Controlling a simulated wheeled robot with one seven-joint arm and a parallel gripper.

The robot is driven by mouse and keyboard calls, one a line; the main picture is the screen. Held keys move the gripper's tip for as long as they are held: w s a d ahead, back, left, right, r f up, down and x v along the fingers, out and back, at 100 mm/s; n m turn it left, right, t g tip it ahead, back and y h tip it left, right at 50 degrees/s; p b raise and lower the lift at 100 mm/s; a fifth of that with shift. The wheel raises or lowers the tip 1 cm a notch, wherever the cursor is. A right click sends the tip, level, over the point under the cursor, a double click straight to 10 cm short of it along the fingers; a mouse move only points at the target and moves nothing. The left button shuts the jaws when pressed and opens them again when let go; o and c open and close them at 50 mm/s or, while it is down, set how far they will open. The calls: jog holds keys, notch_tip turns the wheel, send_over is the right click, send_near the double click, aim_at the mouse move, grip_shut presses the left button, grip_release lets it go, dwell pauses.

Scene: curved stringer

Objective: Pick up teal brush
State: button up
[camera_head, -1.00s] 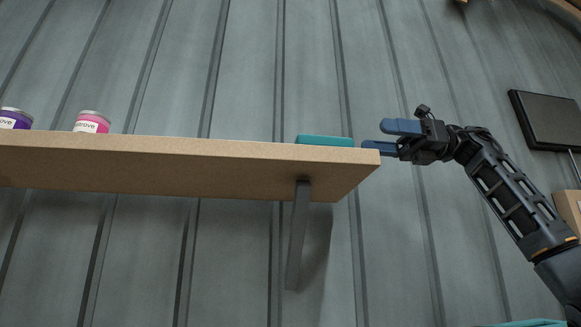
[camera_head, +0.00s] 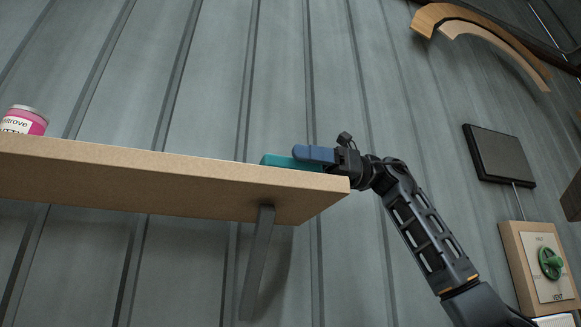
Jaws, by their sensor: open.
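A teal object (camera_head: 276,161), which looks like the brush, lies on top of the wooden shelf (camera_head: 150,178) near its right end. Only its upper edge shows above the shelf board. My gripper (camera_head: 302,156) is over the right end of the shelf, its blue fingers pointing left. One blue finger overlaps the right part of the teal object in the picture. The other finger is hidden, so I cannot tell whether the object lies between the fingers. My gripper is open.
A pink can (camera_head: 24,121) stands on the shelf at far left. A metal bracket (camera_head: 257,262) supports the shelf from below. At right are a dark screen (camera_head: 499,155), a box with a green knob (camera_head: 550,263) and curved wooden pieces (camera_head: 480,35). The wall behind is corrugated metal.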

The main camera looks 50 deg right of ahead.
jog(key=shift+w+a, duration=0.1)
jog(key=shift+a, duration=0.1)
jog(key=c, duration=1.1)
jog(key=shift+r, duration=0.1)
